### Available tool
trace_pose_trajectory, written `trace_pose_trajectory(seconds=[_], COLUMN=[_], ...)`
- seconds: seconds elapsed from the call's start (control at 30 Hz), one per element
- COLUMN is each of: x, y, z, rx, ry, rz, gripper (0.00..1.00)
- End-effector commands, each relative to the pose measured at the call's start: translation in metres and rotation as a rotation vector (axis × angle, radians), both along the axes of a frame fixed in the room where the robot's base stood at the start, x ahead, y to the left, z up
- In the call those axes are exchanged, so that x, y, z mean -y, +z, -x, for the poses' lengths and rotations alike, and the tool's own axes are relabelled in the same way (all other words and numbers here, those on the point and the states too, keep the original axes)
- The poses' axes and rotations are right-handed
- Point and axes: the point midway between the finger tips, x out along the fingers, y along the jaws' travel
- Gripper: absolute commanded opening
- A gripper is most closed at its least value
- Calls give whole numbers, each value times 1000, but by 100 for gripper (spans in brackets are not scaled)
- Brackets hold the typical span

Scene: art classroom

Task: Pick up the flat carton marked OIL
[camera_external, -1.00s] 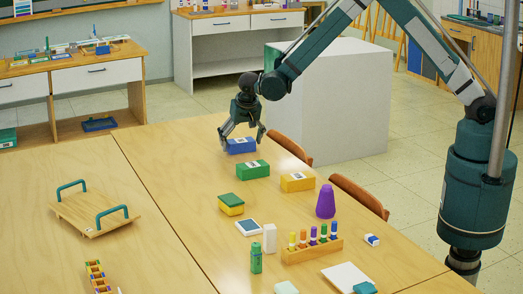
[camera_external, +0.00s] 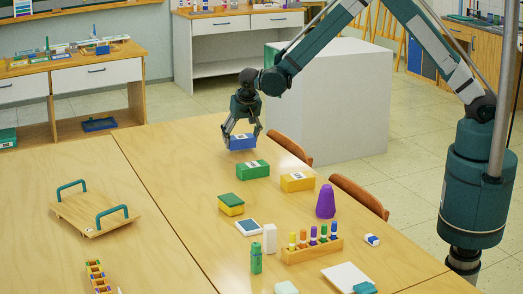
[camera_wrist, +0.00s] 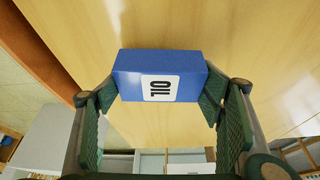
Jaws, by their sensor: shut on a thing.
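The flat blue carton (camera_external: 242,142) has a white label, and in the wrist view (camera_wrist: 190,61) the label reads OIL. My gripper (camera_external: 242,138) is shut on the carton, with one finger against each short end. In the wrist view my gripper's green pads (camera_wrist: 160,105) press on its left and right ends. The carton appears to be held slightly above the table (camera_external: 165,170), roughly level.
A green carton (camera_external: 253,169) and a yellow carton (camera_external: 298,182) lie nearby. A wooden tray (camera_external: 95,212) is at left. Chairs (camera_external: 292,149) line the right edge.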

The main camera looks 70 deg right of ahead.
Motion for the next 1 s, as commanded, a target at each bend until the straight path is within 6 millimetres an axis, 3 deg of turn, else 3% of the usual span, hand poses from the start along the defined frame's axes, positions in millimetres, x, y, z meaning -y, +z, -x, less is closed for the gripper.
trace_pose_trajectory(seconds=[0.5, 1.0], x=[0, 0], y=[73, 84], z=[0, 0], rx=[0, 0], ry=[0, 0], rz=[0, 0], gripper=[52, 52])
